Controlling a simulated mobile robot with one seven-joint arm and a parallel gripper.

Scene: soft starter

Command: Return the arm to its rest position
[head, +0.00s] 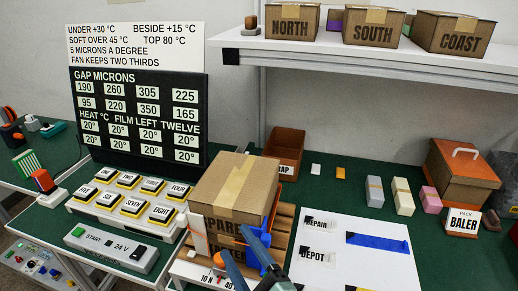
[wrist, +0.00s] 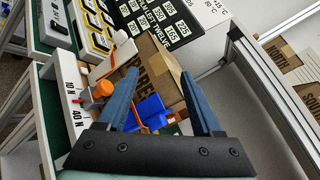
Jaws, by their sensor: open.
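My gripper (head: 235,242) is at the bottom middle of the head view, in front of a cardboard box (head: 222,190) with partly hidden lettering. In the wrist view my gripper (wrist: 160,73) shows two blue fingers spread wide apart, with nothing clamped between them. A bright blue part (wrist: 152,110) with orange pieces shows beyond the gap between the fingers. I cannot tell its exact distance. The rest of my arm is mostly out of the picture.
A white block marked 10 N and 40 N (wrist: 74,108) with an orange knob (wrist: 103,88) stands close by. Numbered buttons (head: 130,195), a black gap board (head: 137,118) and a start box (head: 110,246) are left. A white sheet (head: 335,268) lies right. A shelf (head: 400,58) overhangs behind.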

